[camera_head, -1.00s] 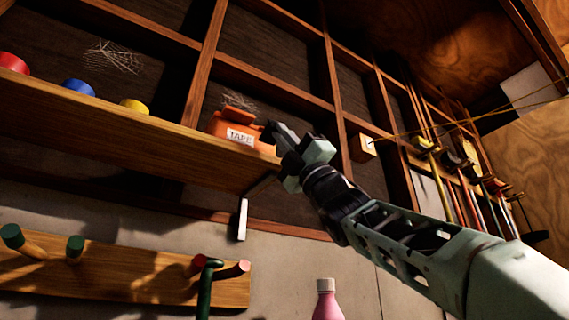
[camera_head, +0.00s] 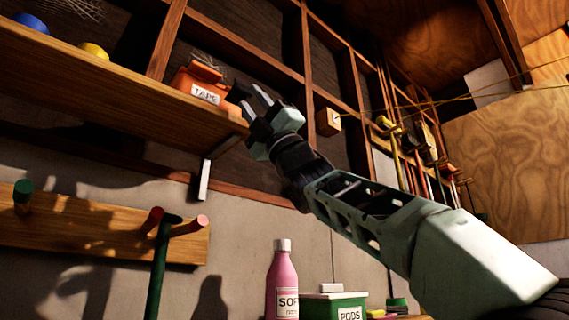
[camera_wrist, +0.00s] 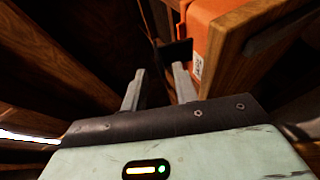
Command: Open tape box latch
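The orange tape box (camera_head: 203,86) with a white TAPE label sits on the right part of the wooden shelf. It also shows at the top of the wrist view (camera_wrist: 206,22), where a dark flat piece (camera_wrist: 174,53) sticks out from its side. I cannot tell whether that piece is the latch. My gripper (camera_head: 255,98) is just right of the box, near the shelf's end. In the wrist view its two grey fingers (camera_wrist: 157,78) are apart with nothing between them. The dark piece lies just beyond the fingertips.
The wooden shelf (camera_head: 120,92) ends close beside my gripper, with its edge near the right finger. Blue tape (camera_head: 30,22) and yellow tape (camera_head: 93,50) stand further left. A pink bottle (camera_head: 282,280) and a green pods box (camera_head: 335,306) stand below.

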